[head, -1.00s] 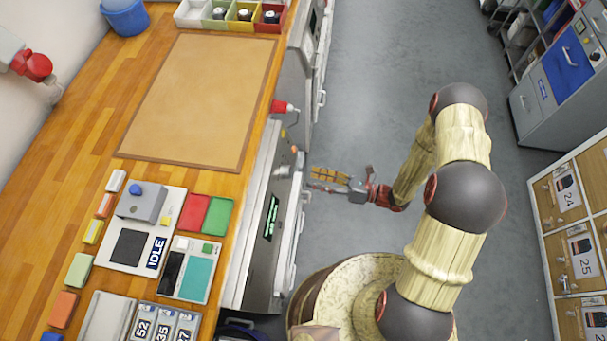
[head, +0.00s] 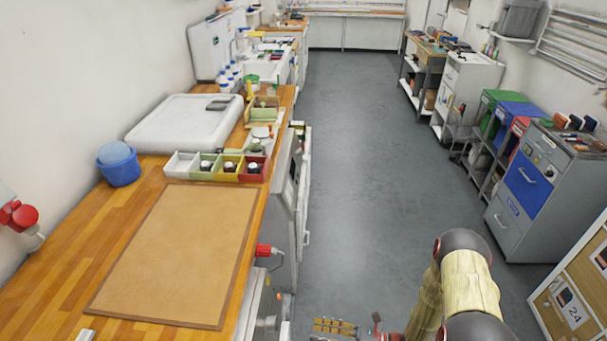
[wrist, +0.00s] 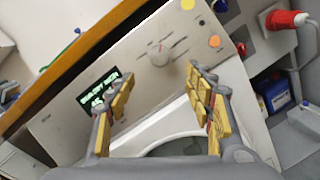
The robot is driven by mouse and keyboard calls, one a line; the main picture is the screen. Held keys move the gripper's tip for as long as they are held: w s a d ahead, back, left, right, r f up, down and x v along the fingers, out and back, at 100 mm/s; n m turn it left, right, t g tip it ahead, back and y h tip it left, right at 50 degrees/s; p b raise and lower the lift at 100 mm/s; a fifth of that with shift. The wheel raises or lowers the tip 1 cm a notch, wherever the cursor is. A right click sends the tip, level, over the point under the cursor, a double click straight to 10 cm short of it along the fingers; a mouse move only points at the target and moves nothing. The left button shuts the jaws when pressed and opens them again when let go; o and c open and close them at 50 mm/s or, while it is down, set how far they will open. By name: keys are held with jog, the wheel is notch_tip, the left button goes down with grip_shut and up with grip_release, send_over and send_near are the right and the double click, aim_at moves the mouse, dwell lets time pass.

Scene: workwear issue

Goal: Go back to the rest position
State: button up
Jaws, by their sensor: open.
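My gripper (head: 342,328) shows at the bottom edge of the head view, beside the front of the wooden counter. In the wrist view my gripper (wrist: 160,100) is open, its two yellow-padded fingers wide apart with nothing between them. Behind the fingers is a pale appliance panel (wrist: 135,75) with a knob (wrist: 160,55), a lit green display (wrist: 104,90) and a round opening (wrist: 185,145) below. My gripper is apart from it, at a distance I cannot tell. My arm (head: 465,290) reaches in from the lower right.
The wooden counter (head: 75,245) holds a tan mat (head: 180,250), a blue bucket (head: 118,165) and a divided tray (head: 182,166). A red plug (head: 265,250) sticks out at the counter's front. Cabinets (head: 520,195) line the right. The grey aisle floor (head: 365,150) is clear.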

jog(key=s+r+n+g+h, duration=0.2)
jog(key=s+n+g+h, duration=0.1)
jog(key=s+n+g, duration=0.8)
jog(key=s+d+r+n+t+h, duration=0.1)
jog(key=s+d+r+n+h, duration=0.1)
jog(key=d+r+n+h, duration=0.95)
notch_tip(320, 180, up, 27)
jog(key=n+t+h, duration=0.3)
jog(key=n+t, duration=0.2)
jog(key=t, duration=0.5)
jog(key=shift+s+a+t, duration=0.3)
jog(key=shift+s+a, duration=0.05)
jog(key=shift+a, duration=0.1)
jog(key=c, duration=0.4)
